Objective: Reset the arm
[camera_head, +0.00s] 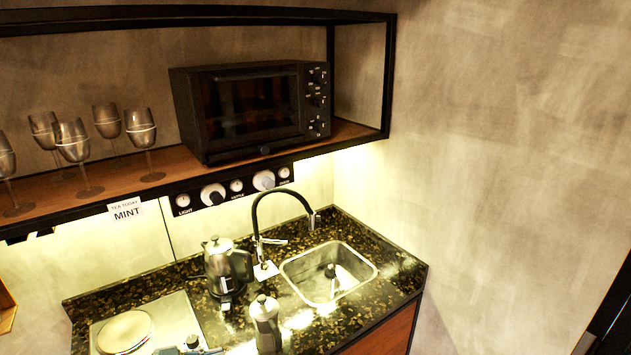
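No arm of mine can be made out with certainty.
A black-framed shelf (105,190) holds several glasses (73,143) and a toaster oven (252,105). Below are a control panel (225,190), a dark stone counter (395,270), a sink (345,285), a tap (257,215), a kettle (222,262) and a moka pot (266,320). A plate (124,331) lies left.

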